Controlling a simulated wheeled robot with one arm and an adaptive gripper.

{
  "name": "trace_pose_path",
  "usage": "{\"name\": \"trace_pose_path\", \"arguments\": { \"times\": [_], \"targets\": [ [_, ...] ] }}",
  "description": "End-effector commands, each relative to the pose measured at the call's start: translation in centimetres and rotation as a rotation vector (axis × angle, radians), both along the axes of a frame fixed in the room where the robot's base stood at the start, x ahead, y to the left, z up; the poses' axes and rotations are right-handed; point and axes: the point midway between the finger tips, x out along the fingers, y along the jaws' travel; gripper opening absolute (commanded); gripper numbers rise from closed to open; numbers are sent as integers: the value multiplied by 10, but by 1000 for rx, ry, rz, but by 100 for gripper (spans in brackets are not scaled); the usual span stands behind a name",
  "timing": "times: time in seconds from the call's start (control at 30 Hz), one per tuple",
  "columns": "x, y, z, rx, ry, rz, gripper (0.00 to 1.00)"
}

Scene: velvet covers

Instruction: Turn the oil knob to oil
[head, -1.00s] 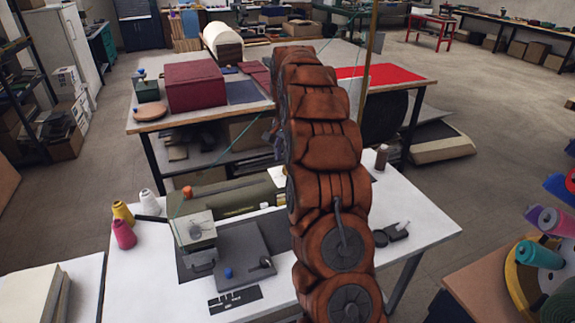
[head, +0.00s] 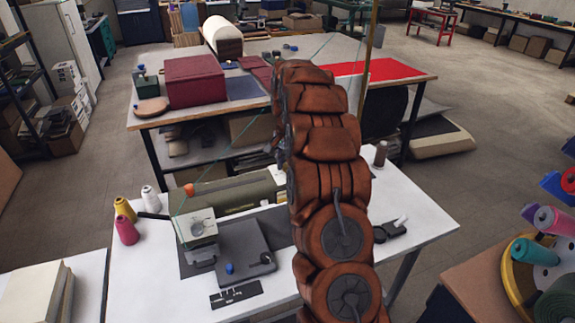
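A sewing machine (head: 240,192) with an olive-green body lies behind my arm on the white table (head: 140,285). Its pale head end (head: 198,228) faces left, with a dark grey plate (head: 240,247) in front. A small blue knob (head: 230,268) sits on that plate, and a dark lever-like part (head: 264,262) is at its right edge. An orange knob (head: 189,189) stands at the machine's back left. I cannot tell which one is the oil knob. My brown-covered arm hides the machine's right part. My gripper's fingers cannot be made out.
Yellow, white and pink thread cones (head: 126,230) stand at the table's left. A dark spool (head: 381,154) and a black tool (head: 390,230) lie right of my arm. A second table (head: 150,124) behind holds a dark red block (head: 195,81). The white table's right front is clear.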

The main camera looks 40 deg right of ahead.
Motion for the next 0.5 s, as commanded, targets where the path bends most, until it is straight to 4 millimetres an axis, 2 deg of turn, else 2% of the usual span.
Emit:
{"name": "trace_pose_path", "arguments": {
  "times": [0.03, 0.33, 0.5],
  "targets": [
    [0, 0, 0, 0, 0, 0, 32],
    [0, 0, 0, 0, 0, 0, 1],
    [0, 0, 0, 0, 0, 5, 0]
  ]
}}
